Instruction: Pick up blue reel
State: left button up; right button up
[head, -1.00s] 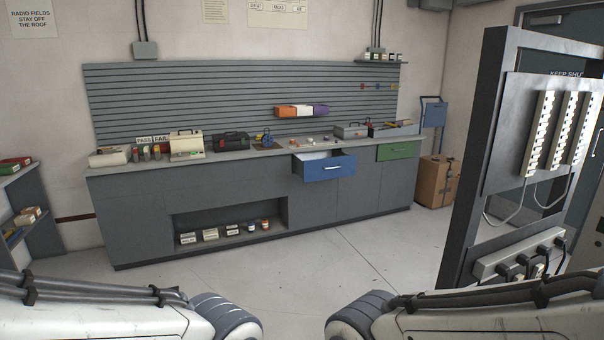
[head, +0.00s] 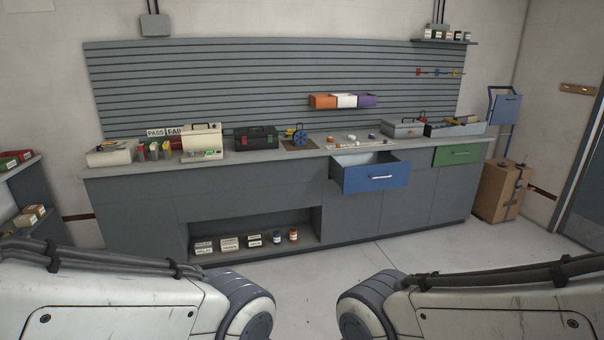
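A small blue reel (head: 300,138) stands on the workbench (head: 230,166), on a brown mat (head: 290,147) right of a black toolbox. Something yellow shows at its left side. A small blue-topped jar (head: 277,237) also stands on the low shelf under the bench; its kind is too small to tell. Parts of both my arms show at the bottom of the head view, well short of the bench. Neither of my grippers is in view.
A blue drawer (head: 371,177) stands open from the bench front, right of the reel. A black toolbox (head: 256,138) and a beige case (head: 201,142) stand left of it. A cardboard box (head: 502,190) stands on the floor at right. Floor before the bench is clear.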

aim_at(299, 137)
jog(key=u, duration=0.15)
jog(key=i, duration=4.95)
